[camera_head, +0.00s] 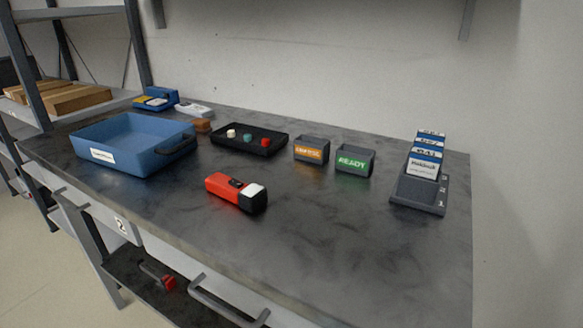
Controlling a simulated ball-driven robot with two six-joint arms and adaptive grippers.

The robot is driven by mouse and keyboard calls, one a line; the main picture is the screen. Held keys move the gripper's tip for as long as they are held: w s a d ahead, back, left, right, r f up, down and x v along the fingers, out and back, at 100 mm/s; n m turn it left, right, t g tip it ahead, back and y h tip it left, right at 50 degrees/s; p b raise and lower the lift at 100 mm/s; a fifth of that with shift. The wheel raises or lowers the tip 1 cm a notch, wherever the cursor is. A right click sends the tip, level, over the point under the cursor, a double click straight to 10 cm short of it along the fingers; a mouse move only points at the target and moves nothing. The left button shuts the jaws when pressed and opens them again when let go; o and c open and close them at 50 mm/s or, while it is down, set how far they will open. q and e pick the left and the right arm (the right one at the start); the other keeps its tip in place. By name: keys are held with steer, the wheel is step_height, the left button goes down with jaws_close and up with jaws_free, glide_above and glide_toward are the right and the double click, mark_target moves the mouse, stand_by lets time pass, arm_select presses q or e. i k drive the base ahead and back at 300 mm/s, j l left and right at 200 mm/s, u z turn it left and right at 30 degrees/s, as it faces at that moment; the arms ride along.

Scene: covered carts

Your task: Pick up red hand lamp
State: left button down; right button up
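The red hand lamp (235,192) lies on its side on the dark grey worktop (320,235), near the front edge and left of the middle. Its body is red, with a dark switch on top and a black and white head at its right end. Nothing touches it. Neither of my grippers shows in the head view.
A blue bin (130,133) stands left of the lamp. Behind it lies a black tray (277,136) with small coloured pieces. Two small labelled boxes (311,150) and a card rack (418,195) stand to the right. The front right of the worktop is clear.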

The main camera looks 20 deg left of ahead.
mark_target(253, 197)
steer(key=j+z, duration=0.15)
steer(key=j, duration=0.6)
steer(key=k+j+z, duration=0.1)
steer(key=j, duration=0.6)
